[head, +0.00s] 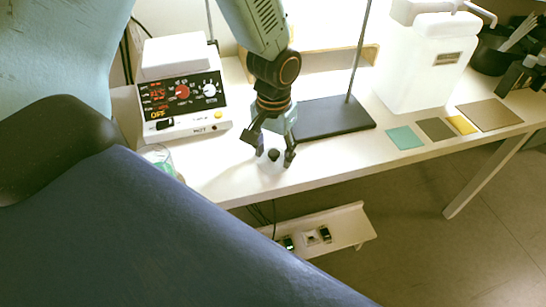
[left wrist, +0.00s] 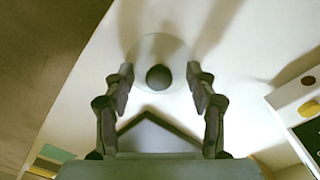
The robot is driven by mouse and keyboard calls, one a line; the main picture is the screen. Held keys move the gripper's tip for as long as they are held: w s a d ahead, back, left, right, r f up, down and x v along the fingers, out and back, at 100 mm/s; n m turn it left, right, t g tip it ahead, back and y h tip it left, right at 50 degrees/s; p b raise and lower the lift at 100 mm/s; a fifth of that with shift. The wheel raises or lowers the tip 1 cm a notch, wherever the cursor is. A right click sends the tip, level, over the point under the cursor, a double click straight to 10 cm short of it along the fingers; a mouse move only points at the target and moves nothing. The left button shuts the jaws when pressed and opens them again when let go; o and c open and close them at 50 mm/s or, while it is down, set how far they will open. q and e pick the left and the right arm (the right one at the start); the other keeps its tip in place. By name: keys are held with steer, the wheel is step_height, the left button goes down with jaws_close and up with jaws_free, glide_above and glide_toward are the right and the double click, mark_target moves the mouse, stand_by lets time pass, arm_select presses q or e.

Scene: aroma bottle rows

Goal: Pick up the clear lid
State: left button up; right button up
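The clear lid (head: 272,166) is a see-through disc with a round black knob, near the table's front edge. In the left wrist view the lid (left wrist: 160,48) lies ahead of the fingertips, and its knob (left wrist: 158,78) shows between them. My left gripper (head: 274,156) points down over the lid. Its fingers are spread, one on each side of the knob, with a clear gap in the left wrist view (left wrist: 160,85). Whether the fingertips touch the lid's rim I cannot tell. My right gripper is not in view.
A glass vessel with green contents (head: 158,157) stands at the table's front left, partly hidden. A white hotplate device (head: 183,90) is behind it. A stand with a black base (head: 325,118) is right of the gripper. A white jug (head: 425,60) and flat coloured squares (head: 404,138) lie farther right.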

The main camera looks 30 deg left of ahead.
arm_select(q)
steer(key=shift+s+d+r, duration=0.1)
steer(key=shift+d+r, duration=0.05)
steer(key=c, duration=1)
steer(key=shift+c, duration=0.2)
